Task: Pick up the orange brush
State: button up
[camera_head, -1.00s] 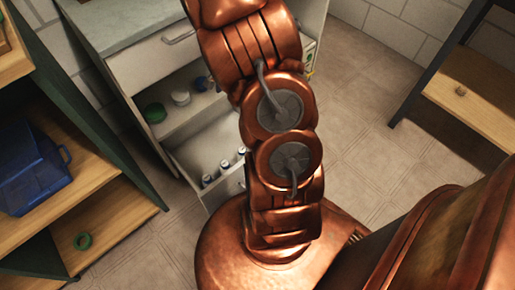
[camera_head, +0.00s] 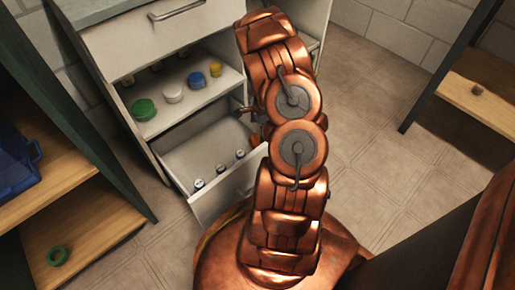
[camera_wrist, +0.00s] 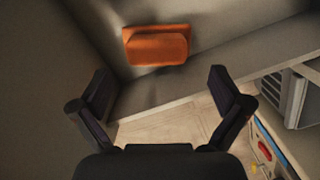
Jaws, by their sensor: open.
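The orange brush (camera_wrist: 157,46) shows in the wrist view, above centre, as a blocky orange piece lying in a grey-beige space like the open drawer (camera_head: 215,190). My gripper (camera_wrist: 159,85) is open, with dark fingers spread wide and nothing between them. The brush is ahead of the fingertips, apart from them and roughly centred between them. In the head view my copper arm covers the right part of the drawer, and I cannot clearly make out the brush there.
The drawer's raised front and side walls are close to my gripper. Several small capped vials (camera_head: 220,168) stand along its front. A shelf above holds a green lid (camera_head: 144,109), a white lid (camera_head: 173,92) and other jars. Open floor (camera_head: 385,170) lies to the right.

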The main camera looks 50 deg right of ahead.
aim_at(257, 139)
jog(key=shift+a+f+b, duration=0.2)
jog(key=shift+f+b, duration=0.7)
jog(key=shift+f, duration=0.75)
jog(key=shift+a+f+b, duration=0.15)
jog(key=shift+f+b, duration=0.75)
jog(key=shift+f, duration=0.75)
jog(key=c, duration=1.2)
jog(key=shift+r, duration=0.15)
notch_tip(257, 139, up, 18)
jog(key=p, duration=0.7)
